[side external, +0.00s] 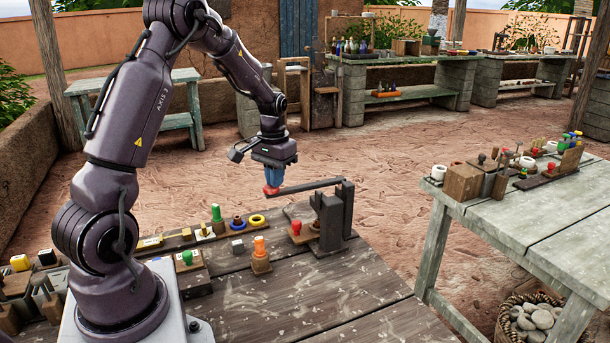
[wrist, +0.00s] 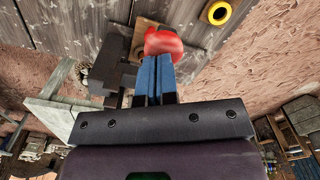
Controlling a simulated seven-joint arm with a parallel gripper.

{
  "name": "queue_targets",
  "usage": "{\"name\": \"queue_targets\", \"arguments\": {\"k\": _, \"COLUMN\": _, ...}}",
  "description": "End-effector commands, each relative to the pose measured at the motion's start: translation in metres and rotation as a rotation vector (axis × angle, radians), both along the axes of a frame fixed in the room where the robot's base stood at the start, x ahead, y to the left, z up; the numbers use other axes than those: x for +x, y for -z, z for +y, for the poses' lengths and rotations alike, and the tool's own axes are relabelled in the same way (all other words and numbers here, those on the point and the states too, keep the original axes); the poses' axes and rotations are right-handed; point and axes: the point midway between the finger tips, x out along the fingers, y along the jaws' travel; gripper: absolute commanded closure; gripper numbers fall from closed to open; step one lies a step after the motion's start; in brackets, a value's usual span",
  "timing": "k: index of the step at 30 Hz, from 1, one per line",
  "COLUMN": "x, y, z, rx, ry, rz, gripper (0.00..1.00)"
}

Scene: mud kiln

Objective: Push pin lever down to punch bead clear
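The pin lever (side external: 305,186) is a dark bar reaching left from the top of a dark upright post (side external: 331,218), nearly level. A red knob (side external: 270,190) is at its free end; it shows large in the wrist view (wrist: 163,42). My gripper (side external: 272,180) points down right over the knob, its blue fingers (wrist: 155,62) side by side and closed. The fingertips touch the knob or are very near it; I cannot tell which. A small red piece (side external: 296,227), perhaps the bead, sits on the stand's base below the lever. The pin itself cannot be made out.
The ring also shows in the wrist view (wrist: 218,12). The front right of the dark wooden table (side external: 340,290) is clear. A pale bench (side external: 520,220) stands at right.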

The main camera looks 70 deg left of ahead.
Motion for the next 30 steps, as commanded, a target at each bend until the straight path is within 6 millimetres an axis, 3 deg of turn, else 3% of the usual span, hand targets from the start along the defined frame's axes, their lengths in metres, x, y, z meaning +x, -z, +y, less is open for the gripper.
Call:
{"name": "queue_targets", "arguments": {"k": 21, "x": 0.000, "y": 0.030, "z": -0.001, "rx": -0.001, "ry": 0.001, "rz": 0.000, "gripper": 1.00}}
{"name": "queue_targets", "arguments": {"k": 30, "x": 0.000, "y": 0.028, "z": -0.001, "rx": -0.001, "ry": 0.001, "rz": 0.000, "gripper": 1.00}}
